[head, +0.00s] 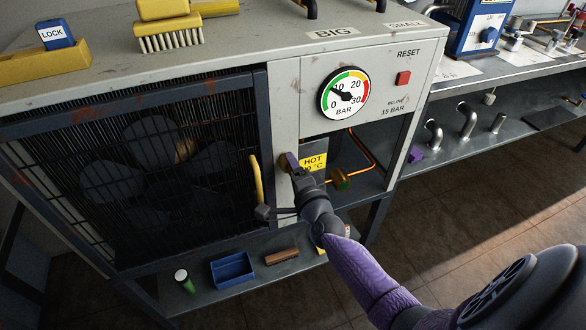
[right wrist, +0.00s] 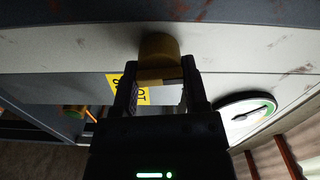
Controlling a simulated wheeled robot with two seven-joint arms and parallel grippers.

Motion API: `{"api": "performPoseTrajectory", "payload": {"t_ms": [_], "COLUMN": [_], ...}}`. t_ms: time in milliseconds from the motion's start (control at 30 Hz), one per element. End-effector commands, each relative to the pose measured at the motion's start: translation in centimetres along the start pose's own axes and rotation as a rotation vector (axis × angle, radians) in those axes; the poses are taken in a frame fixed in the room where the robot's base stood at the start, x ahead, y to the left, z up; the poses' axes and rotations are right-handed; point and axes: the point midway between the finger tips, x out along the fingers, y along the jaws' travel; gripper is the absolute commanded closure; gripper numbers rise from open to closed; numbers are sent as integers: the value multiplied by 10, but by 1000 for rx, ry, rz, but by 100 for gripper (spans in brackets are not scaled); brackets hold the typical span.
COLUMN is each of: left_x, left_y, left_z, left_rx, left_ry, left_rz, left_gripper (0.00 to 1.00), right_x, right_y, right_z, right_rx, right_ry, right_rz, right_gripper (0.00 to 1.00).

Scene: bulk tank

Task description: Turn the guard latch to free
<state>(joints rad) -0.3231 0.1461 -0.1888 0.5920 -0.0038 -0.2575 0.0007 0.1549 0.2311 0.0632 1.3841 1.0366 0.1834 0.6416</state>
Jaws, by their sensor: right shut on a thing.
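The guard latch (right wrist: 157,47) is a short, stubby yellow piece on the pale front post of the cabinet. In the right wrist view it sits between the fingers of my right gripper (right wrist: 157,72), which is shut on it. In the head view my right gripper (head: 288,163) is at the post, just right of the mesh guard (head: 150,165), and covers most of the latch. The guard has a dark frame and a yellow handle (head: 256,180) to the left of the gripper. The guard looks closed. My left gripper is not in view.
A yellow HOT label (head: 314,162) and a copper pipe with a brass valve (head: 341,180) are close right of the gripper. A pressure gauge (head: 344,93) and red reset button (head: 403,78) are above. A blue tray (head: 232,270) lies on the lower shelf.

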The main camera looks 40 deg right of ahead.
Motion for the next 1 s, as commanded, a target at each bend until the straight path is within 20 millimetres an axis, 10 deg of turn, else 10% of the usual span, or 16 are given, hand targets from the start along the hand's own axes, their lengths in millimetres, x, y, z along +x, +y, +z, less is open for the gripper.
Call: {"api": "performPoseTrajectory", "payload": {"t_ms": [867,900,1000], "left_x": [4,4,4], "left_y": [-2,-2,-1], "left_z": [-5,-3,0], "left_rx": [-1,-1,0], "left_ry": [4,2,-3], "left_rz": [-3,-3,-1], "left_gripper": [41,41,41], "right_x": [-1,-1,0], "right_y": [2,2,2], "right_z": [1,1,0], "right_rx": [148,148,148], "right_ry": [-1,-1,-1], "right_rz": [4,4,3], "right_gripper": [100,41,20]}}
